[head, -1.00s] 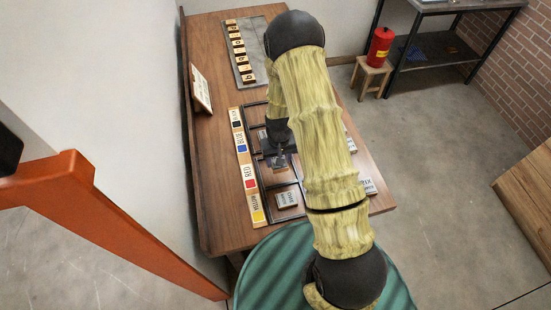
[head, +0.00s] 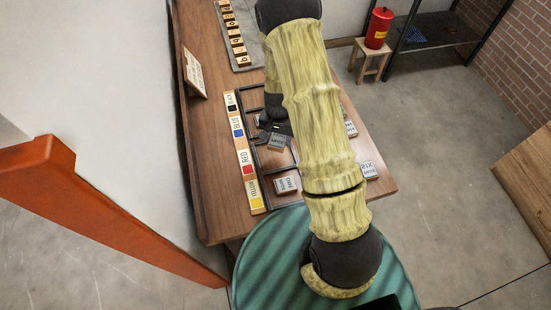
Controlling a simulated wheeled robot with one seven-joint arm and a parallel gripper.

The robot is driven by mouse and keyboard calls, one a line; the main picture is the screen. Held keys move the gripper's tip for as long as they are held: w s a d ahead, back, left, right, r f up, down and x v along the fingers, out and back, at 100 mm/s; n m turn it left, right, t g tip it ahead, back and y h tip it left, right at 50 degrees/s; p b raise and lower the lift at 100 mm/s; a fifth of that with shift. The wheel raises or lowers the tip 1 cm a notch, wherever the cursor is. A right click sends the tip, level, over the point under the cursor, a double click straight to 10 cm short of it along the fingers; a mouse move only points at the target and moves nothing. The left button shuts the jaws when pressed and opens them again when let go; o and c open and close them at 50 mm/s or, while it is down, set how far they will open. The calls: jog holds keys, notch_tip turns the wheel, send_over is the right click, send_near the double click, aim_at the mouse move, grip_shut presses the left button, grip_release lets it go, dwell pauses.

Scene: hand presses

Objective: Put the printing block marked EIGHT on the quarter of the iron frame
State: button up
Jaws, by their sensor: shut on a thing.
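The dark iron frame (head: 254,176) lies on the wooden table, with a bar dividing its openings. My gripper (head: 272,128) is dark and partly hidden by my arm. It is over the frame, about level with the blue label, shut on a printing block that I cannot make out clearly. A grey block (head: 277,143) shows just below the gripper; I cannot tell whether it is the held one. Another grey block (head: 286,184) lies in the near part of the frame, near the yellow label. The lettering is too small to read, so I cannot pick out EIGHT.
A label strip (head: 243,158) with coloured squares runs along the frame's left side. More blocks lie right of my arm, at the table edge (head: 368,170) and farther back (head: 351,129). A grey tray (head: 247,50) of lettered pieces is at the back. A card (head: 193,72) stands left.

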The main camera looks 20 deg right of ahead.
jog(key=m+b, duration=0.1)
jog(key=m, duration=0.1)
jog(key=shift+w+f+m, duration=0.1)
jog(key=shift+f+m, duration=0.05)
jog(key=shift+m, duration=0.25)
jog(key=m, duration=0.1)
jog(key=m+b, duration=0.1)
jog(key=m, duration=0.1)
jog(key=m+b, duration=0.1)
jog(key=shift+w+a+r+m, duration=0.1)
jog(key=shift+a+r+m, duration=0.2)
jog(key=shift+r+m, duration=0.1)
jog(key=m, duration=0.2)
jog(key=r+m+b, duration=0.1)
jog(key=m, duration=0.1)
jog(key=shift+a, duration=0.2)
send_over(275, 156)
jog(key=shift+f, duration=3.1)
jog(key=shift+f+p, duration=0.4)
jog(key=shift+f, duration=1.45)
